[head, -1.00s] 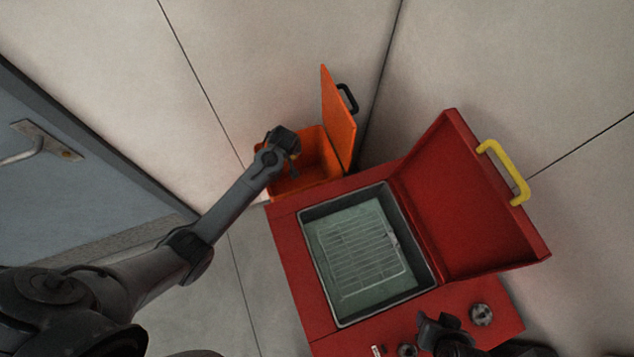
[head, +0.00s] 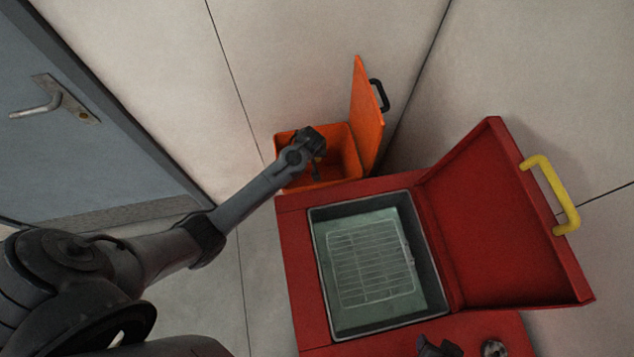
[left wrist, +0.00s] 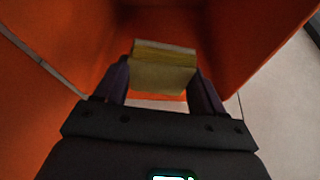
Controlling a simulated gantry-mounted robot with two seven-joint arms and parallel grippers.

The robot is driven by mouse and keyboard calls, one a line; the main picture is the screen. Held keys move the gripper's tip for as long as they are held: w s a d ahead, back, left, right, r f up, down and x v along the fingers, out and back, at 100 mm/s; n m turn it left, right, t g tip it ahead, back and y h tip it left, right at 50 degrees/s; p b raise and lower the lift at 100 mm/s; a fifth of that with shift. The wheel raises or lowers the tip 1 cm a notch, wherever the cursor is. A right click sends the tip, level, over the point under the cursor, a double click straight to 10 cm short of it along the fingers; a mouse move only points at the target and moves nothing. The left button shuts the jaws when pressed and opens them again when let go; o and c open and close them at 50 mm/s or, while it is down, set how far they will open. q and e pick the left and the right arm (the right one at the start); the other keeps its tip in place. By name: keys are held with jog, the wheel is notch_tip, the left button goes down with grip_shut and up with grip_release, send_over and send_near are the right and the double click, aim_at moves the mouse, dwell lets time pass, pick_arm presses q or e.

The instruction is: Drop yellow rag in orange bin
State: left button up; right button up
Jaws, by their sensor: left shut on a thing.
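The orange bin (head: 345,160) stands on the floor beyond the red parts washer, with its lid (head: 366,115) raised. My left gripper (head: 317,172) is at the bin's opening, its fingers pointing down. In the left wrist view, the left gripper (left wrist: 162,82) is shut on the yellow rag (left wrist: 163,72), a folded block between the two fingers, with the bin's orange walls (left wrist: 245,35) around it.
The red parts washer (head: 290,250) has its lid (head: 500,220) open, with a yellow handle (head: 553,195). A wire rack (head: 370,265) lies in its basin. A grey door (head: 80,130) is at the left. Pale wall panels stand behind the bin.

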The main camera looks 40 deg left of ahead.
jog(key=shift+d, duration=0.1)
pick_arm(q)
jog(key=o, duration=1.1)
jog(key=shift+r, duration=0.1)
pick_arm(e)
jog(key=shift+r+p, duration=0.9)
jog(key=shift+p, duration=0.05)
pick_arm(q)
jog(key=shift+v, duration=5.25)
jog(key=shift+s, duration=0.1)
pick_arm(e)
jog(key=shift+r, duration=0.1)
